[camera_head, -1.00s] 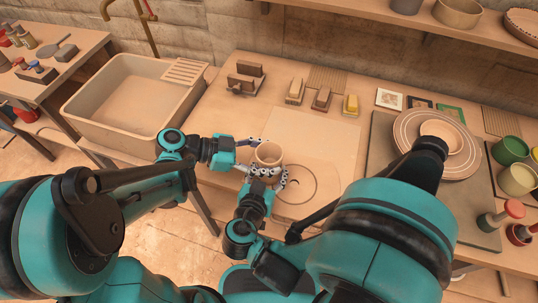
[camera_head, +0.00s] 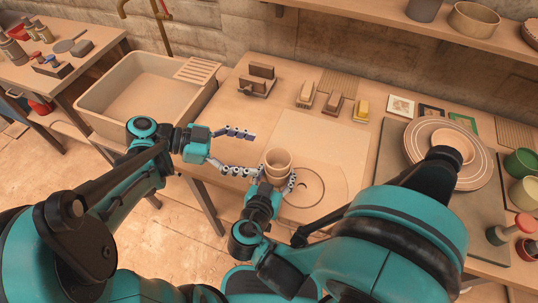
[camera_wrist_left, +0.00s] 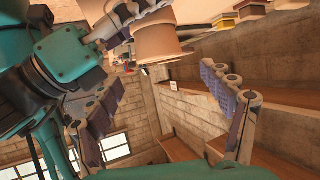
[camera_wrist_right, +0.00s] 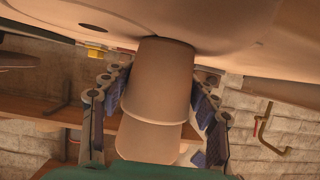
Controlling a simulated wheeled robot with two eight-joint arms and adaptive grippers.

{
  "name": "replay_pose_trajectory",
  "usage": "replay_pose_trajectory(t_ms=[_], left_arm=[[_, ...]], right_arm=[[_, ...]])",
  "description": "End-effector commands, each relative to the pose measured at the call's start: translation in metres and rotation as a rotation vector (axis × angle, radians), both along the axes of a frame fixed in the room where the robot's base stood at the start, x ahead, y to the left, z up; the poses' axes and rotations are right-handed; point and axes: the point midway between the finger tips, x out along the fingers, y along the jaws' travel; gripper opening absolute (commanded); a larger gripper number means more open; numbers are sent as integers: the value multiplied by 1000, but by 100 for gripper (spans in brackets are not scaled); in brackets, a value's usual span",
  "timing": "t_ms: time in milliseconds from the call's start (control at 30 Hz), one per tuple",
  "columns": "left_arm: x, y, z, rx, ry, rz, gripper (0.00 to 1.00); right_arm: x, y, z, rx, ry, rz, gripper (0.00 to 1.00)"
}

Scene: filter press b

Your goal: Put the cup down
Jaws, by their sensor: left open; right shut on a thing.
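In the right wrist view two tan cup-shaped parts (camera_wrist_right: 158,85) sit end to end. The cup also shows in the left wrist view (camera_wrist_left: 155,38).
A pale round disc (camera_head: 318,205) with a small dark hole lies right of the cup. A flat pale board (camera_head: 315,135) behind it is clear. A striped plate with a bowl (camera_head: 452,150) stands at right. A sink (camera_head: 150,95) is at left.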

Motion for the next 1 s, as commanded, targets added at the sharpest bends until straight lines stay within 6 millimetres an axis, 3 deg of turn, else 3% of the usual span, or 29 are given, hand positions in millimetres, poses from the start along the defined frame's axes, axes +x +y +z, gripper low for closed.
replay_pose_trajectory(t_ms=[200,567,600,667,1000], left_arm=[[-3,30,12,1,0,2,81],[-5,36,15,0,-1,-1,81],[-5,36,14,0,-1,-1,81],[-5,36,14,0,-1,-1,81],[-5,36,15,0,-1,-1,81]], right_arm=[[0,0,0,0,0,0,26],[0,0,0,0,-1,0,26],[0,0,0,0,-1,0,66],[0,0,0,0,-1,0,81],[-1,0,0,0,0,0,84]])
